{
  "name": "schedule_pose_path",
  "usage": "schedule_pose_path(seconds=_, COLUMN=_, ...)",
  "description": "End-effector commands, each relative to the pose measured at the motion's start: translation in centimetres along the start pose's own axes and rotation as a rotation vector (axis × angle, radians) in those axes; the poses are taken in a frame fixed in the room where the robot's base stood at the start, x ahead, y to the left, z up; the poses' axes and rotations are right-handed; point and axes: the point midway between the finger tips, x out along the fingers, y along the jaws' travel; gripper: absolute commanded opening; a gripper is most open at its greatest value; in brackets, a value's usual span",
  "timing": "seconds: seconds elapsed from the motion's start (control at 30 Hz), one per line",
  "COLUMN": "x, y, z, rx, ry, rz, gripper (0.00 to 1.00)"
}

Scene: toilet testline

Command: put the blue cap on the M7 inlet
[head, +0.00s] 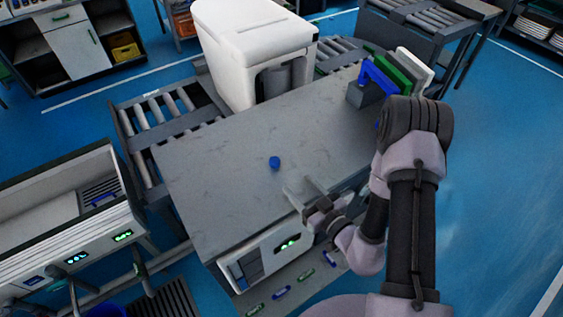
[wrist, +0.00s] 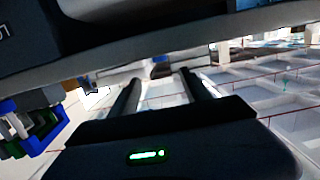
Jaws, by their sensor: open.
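The blue cap (head: 274,162) stands on the grey tabletop (head: 215,160), near its middle. My gripper (head: 298,187) is open and empty, in front of the cap and to its right in the head view. Its two pale fingers point toward the back of the table and are apart from the cap. In the wrist view my gripper (wrist: 160,76) shows two dark, spread fingers. A small dark blue shape lies beyond and between them; I cannot tell for sure that it is the cap. I cannot make out an inlet marked M7 in either view.
A white toilet unit (head: 255,45) stands behind the table by the roller conveyor (head: 175,112). Blue, green and white frames (head: 392,72) stand at the table's back right. A control panel (head: 280,247) is below the front edge. The tabletop around the cap is clear.

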Motion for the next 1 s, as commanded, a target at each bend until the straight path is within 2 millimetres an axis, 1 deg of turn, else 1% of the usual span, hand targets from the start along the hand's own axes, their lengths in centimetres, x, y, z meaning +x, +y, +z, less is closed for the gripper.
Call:
schedule_pose_path(seconds=0.03, x=1.6, y=-0.2, z=0.1, rx=-0.006, ry=0.004, rz=-0.006, gripper=0.56)
schedule_pose_path(seconds=0.13, x=4.1, y=-0.1, z=0.1, rx=-0.006, ry=0.004, rz=-0.005, gripper=0.56)
schedule_pose_path(seconds=0.2, x=5.4, y=-0.1, z=0.1, rx=-0.005, ry=0.003, rz=-0.004, gripper=0.56)
schedule_pose_path(seconds=0.37, x=7.3, y=-0.1, z=0.2, rx=-0.005, ry=0.003, rz=-0.004, gripper=0.56)
schedule_pose_path(seconds=0.53, x=10.7, y=0.0, z=0.5, rx=-0.006, ry=0.004, rz=-0.004, gripper=0.56)
schedule_pose_path(seconds=0.63, x=11.7, y=0.0, z=0.4, rx=-0.004, ry=0.002, rz=-0.003, gripper=0.56)
schedule_pose_path(seconds=0.83, x=11.8, y=0.1, z=0.2, rx=-0.004, ry=0.000, rz=-0.003, gripper=0.56)
schedule_pose_path(seconds=0.87, x=11.8, y=0.1, z=0.2, rx=-0.004, ry=0.000, rz=-0.003, gripper=0.52)
schedule_pose_path(seconds=1.0, x=11.8, y=0.1, z=0.3, rx=-0.004, ry=0.000, rz=-0.003, gripper=0.24)
